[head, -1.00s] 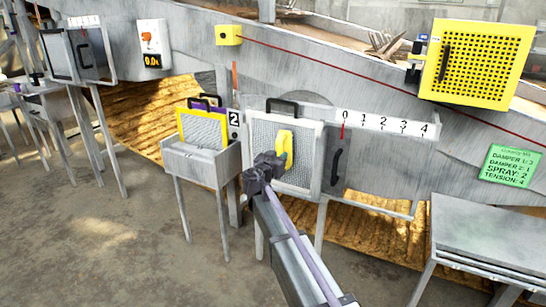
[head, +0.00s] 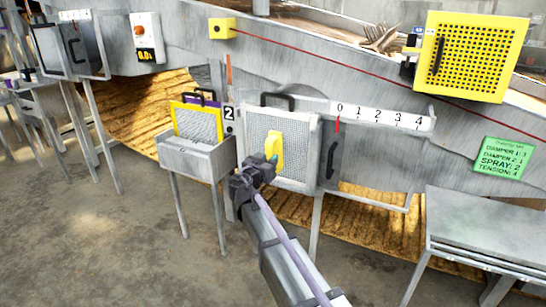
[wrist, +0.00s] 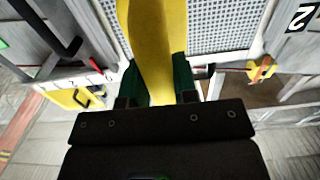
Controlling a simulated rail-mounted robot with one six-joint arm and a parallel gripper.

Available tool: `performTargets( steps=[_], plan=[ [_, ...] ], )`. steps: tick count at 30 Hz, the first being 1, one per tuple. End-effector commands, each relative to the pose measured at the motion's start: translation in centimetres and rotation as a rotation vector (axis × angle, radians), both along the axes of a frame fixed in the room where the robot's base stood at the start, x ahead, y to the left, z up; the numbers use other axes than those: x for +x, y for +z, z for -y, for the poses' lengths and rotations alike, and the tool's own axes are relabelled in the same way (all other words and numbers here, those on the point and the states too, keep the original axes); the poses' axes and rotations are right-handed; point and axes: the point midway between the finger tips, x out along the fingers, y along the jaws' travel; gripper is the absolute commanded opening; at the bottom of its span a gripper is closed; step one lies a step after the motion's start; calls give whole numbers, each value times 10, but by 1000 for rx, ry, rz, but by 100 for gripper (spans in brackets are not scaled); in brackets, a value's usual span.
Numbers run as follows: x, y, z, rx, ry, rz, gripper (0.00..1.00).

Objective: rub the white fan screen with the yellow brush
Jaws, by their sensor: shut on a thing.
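The white fan screen (head: 298,165) is a framed grey mesh panel with a black handle on top, standing upright against the machine. The yellow brush (head: 275,149) is in front of the screen's middle. My gripper (head: 264,165) is shut on the brush. In the wrist view, the green-tipped fingers of my gripper (wrist: 157,82) close on both sides of the brush (wrist: 148,30), with the screen's mesh (wrist: 222,22) behind it. I cannot tell whether the brush touches the mesh; its working face is hidden.
Left of the screen, a yellow-framed screen (head: 196,122) stands in a grey bin (head: 195,157). A black-handled damper plate (head: 332,160) under a numbered scale (head: 385,117) is close on the right. A grey table (head: 482,222) stands at the lower right.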

Motion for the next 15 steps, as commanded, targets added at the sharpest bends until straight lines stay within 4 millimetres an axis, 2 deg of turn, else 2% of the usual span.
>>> performTargets(
  steps=[8, 15],
  plan=[
    [-2, 0, -1, 0, 0, 0, 8],
    [-24, 0, -12, 0, 1, 0, 8]
  ],
)
